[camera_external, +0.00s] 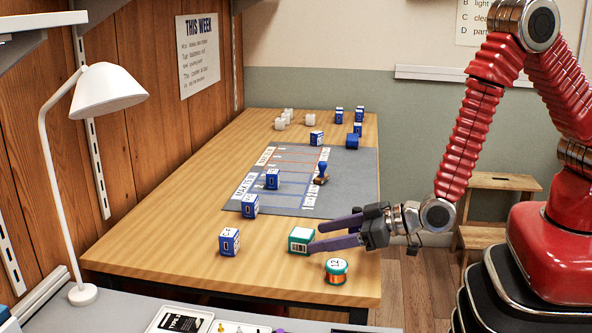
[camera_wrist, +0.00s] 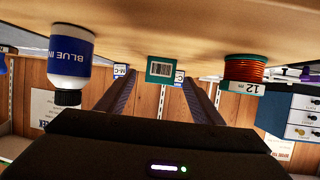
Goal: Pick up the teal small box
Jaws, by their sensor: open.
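The teal small box (camera_external: 300,240) has a white barcode label and stands on the wooden table near its front right. My gripper (camera_external: 312,234) is open, with its two purple fingers pointing left at the box. In the external view the fingertips overlap or lie close to the box's right side; I cannot tell whether they touch it. In the wrist view, which is upside down, the teal box (camera_wrist: 161,69) appears beyond and between the two fingers (camera_wrist: 150,82), with nothing held.
A spool of orange wire (camera_external: 336,271) with a teal top stands just in front of the gripper. A blue box (camera_external: 229,242) stands to the left. A grey mat (camera_external: 345,175) with blue boxes and a stamp (camera_external: 321,172) lies behind. A blue ink bottle (camera_wrist: 71,50) shows in the wrist view.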

